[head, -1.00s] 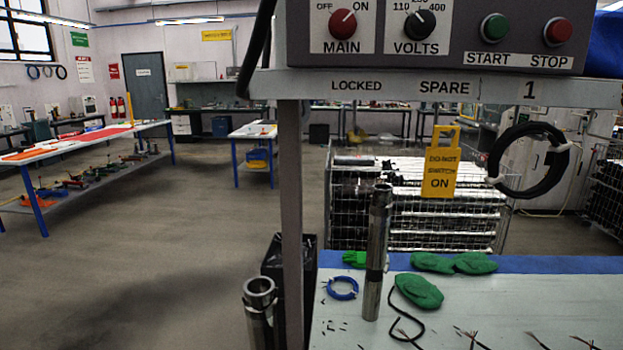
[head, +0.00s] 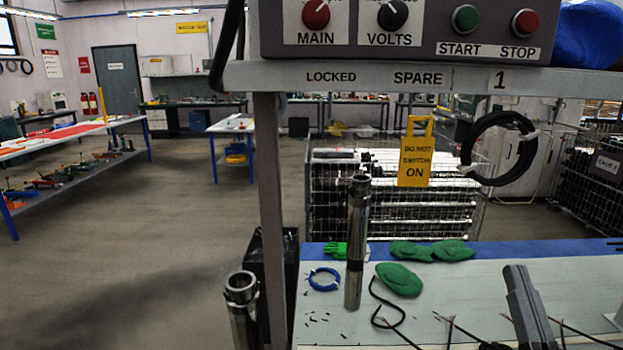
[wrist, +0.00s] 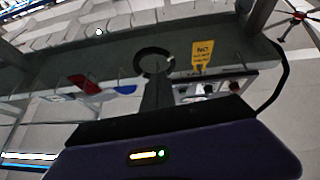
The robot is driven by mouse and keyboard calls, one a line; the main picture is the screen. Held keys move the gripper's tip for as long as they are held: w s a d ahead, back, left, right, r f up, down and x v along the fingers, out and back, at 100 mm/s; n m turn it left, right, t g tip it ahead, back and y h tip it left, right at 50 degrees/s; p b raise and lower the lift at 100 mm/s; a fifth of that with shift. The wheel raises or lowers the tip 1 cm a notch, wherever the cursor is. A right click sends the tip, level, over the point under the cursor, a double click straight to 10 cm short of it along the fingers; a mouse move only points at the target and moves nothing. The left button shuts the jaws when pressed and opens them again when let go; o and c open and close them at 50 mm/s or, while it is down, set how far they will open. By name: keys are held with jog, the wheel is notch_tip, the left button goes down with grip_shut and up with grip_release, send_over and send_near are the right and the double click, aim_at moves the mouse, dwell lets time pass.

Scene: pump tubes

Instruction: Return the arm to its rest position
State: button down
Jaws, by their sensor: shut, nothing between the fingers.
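My gripper (head: 516,272) shows at the lower right of the head view as a grey tapering shape, pointing up in front of the white bench. Its fingers also show in the wrist view (wrist: 157,88), close together and empty, above the dark purple gripper body with its lit indicator. In the head view my gripper is to the right of the upright metal tube (head: 357,240) and the green gloves (head: 398,279), apart from both. The rest of my arm is mostly out of view.
A yellow tag (head: 415,160) and a black cable coil (head: 499,148) hang there. Cables lie on the bench (head: 470,290). Another metal tube (head: 242,298) stands left of the post.

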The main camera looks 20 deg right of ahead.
jog(key=s+a+f+n+g+y, duration=0.1)
jog(key=s+a+f+g+y, duration=0.1)
jog(key=s+a+f, duration=0.3)
jog(key=s+a+f+n+g+y, duration=0.1)
jog(key=s+a+f+g+y, duration=0.2)
jog(key=s+f, duration=0.8)
jog(key=s+a+f+n+g+y, duration=0.1)
jog(key=s+a+f+g+y, duration=0.2)
jog(key=s+a+f, duration=0.4)
jog(key=shift+s+a+f+n, duration=0.3)
jog(key=shift+s+f+n, duration=0.1)
jog(key=shift+s+f, duration=0.4)
jog(key=c, duration=2.2)
grip_release()
jog(key=shift+w, duration=0.1)
